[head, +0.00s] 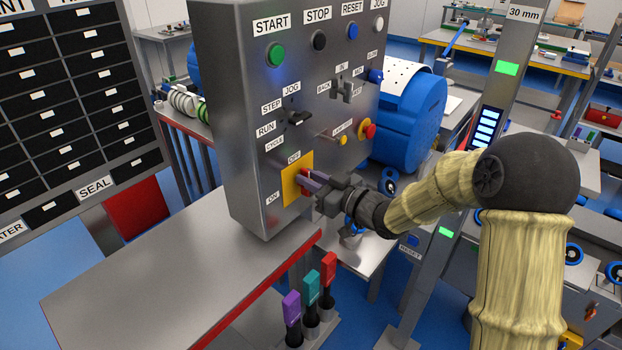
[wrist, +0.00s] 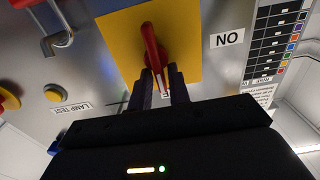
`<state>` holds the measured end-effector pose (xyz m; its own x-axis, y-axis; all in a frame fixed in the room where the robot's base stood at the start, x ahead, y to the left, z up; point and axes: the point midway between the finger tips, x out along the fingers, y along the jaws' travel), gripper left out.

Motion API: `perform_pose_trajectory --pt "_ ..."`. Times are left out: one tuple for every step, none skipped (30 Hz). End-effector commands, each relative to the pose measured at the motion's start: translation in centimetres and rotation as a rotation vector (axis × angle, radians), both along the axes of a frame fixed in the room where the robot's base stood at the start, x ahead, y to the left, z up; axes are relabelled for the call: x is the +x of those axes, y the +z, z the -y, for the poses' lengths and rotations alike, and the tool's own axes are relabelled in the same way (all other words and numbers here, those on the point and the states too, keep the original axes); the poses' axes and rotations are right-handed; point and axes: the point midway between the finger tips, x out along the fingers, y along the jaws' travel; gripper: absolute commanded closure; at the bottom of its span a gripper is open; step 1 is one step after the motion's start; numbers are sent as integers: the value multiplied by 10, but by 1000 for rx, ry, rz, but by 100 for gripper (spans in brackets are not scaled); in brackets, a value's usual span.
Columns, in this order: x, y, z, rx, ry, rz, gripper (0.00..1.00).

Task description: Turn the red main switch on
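The red main switch (wrist: 152,45) is a red handle on a yellow plate (wrist: 192,48), low on the grey control panel in the head view (head: 297,168). Its free end points towards the partly hidden OFF label. The ON label (wrist: 227,40) lies to one side of the plate and also shows in the head view (head: 273,198). My gripper (wrist: 160,75) has its two dark fingers on either side of the handle, close against it near its free end. In the head view my gripper (head: 308,182) reaches the switch from the right and partly covers it.
A yellow lamp-test button (head: 342,140) and a red emergency button (head: 367,130) sit right of the switch. A run selector (head: 296,117) is above it. A steel table (head: 180,270) lies below left. Purple, teal and red handles (head: 311,288) stand below.

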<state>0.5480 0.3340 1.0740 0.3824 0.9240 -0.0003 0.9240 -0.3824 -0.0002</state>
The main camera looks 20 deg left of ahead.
Motion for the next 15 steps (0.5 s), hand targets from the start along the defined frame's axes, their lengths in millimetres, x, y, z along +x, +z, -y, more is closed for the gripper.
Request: perform_pose_trajectory --pt "0 0 0 0 0 1 100" --pt "0 0 0 -1 0 3 100" --pt "0 0 0 -2 0 5 100" --pt "0 -1 0 -3 0 7 100" --pt "0 -1 0 -5 0 11 100" --pt "0 -1 0 -7 0 17 100" --pt "0 -1 0 -8 0 20 100" --pt "0 -1 0 -10 0 24 100" --pt "0 -1 0 -11 0 27 100" --pt "0 -1 0 -12 0 30 100" --pt "0 -1 0 -13 0 31 100" --pt "-1 -1 0 -14 0 34 100" --pt "-1 -1 0 -15 0 37 100" --pt "-1 -1 0 -16 0 40 100" --pt "-1 -1 0 -18 0 43 100"
